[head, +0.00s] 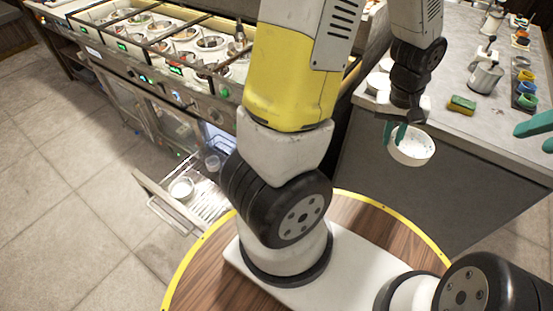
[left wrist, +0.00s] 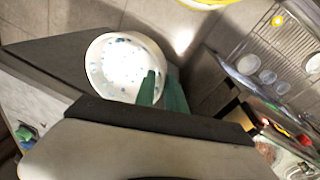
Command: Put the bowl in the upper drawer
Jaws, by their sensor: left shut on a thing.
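My left gripper (head: 397,134) is shut on the rim of a white bowl (head: 414,150), held in the air beside the grey counter at the right. In the left wrist view the teal fingers (left wrist: 160,90) grip the rim of the bowl (left wrist: 112,48), which has small specks inside. A drawer (head: 150,190) stands pulled out low under the sauce station at the left, with a white bowl (head: 181,188) and a small container (head: 212,162) in it. I cannot tell whether it is the upper one. My right gripper (head: 532,138) is partly in view at the right edge, fingers apart and empty.
The sauce station (head: 160,45) with several wells runs along the upper left. The right counter (head: 460,125) holds a yellow-green sponge (head: 461,105), a metal pitcher (head: 486,77) and several small coloured cups. My arm covers part of the middle. Tiled floor is free at left.

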